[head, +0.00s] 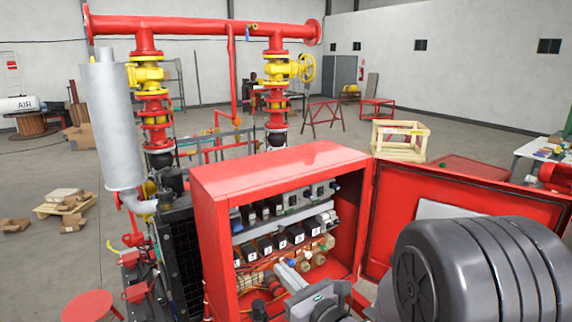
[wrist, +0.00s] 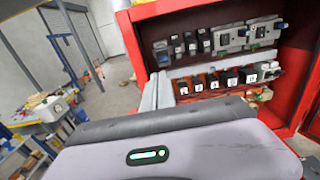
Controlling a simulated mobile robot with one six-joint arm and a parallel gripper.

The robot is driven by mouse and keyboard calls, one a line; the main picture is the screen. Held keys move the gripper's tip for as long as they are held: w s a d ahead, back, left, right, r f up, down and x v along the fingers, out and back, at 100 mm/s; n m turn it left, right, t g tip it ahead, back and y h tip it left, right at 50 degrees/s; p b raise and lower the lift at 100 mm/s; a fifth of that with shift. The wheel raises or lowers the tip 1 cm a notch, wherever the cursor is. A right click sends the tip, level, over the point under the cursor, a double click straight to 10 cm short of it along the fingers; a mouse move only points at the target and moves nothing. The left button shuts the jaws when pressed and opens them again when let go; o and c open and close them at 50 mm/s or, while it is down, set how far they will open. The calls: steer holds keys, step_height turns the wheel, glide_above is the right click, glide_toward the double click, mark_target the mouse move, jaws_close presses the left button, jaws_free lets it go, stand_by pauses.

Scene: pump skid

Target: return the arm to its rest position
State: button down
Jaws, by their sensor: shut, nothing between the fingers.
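My arm (head: 480,270) reaches in from the lower right of the head view, its large dark joint covering that corner. My gripper (head: 284,268) is shut and empty, in front of the open red control cabinet (head: 214,205). In the wrist view the grey fingers (wrist: 158,88) are together and point toward the cabinet interior, overlapping its lower left part in the picture. I cannot tell how far the fingertips are from the components inside. The gripper body hides the cabinet's lower part in the wrist view.
The cabinet door (head: 395,215) stands open to the right, close behind my arm in the head view. Rows of breakers (head: 285,240) fill the cabinet. A grey silencer (head: 112,125) and red pipes (head: 205,28) stand at left and behind.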

steer(key=s+a+f+n+g+y+b, duration=0.4)
steer(key=s+a+f+n+g+b, duration=0.15)
steer(key=s+a+n+b, duration=0.3)
steer(key=s+d+f+n+g+h+b, duration=0.3)
steer(key=s+f+n+g+b, duration=0.55)
steer(key=s+f+b, duration=0.65)
steer(key=s+d+f+n+t+h+b, duration=0.2)
steer(key=d+f+n+h+b, duration=0.1)
steer(key=d+f+b, duration=0.3)
steer(key=s+d+f+n+t+h+b, duration=0.2)
steer(key=d+f+h+b, duration=0.4)
steer(key=d, duration=0.3)
steer(key=f+n+t, duration=0.1)
steer(key=n, duration=0.1)
steer(key=shift+d+f+n+b, duration=0.3)
steer(key=shift+d+f+b, duration=0.05)
steer(key=shift+d+f, duration=0.05)
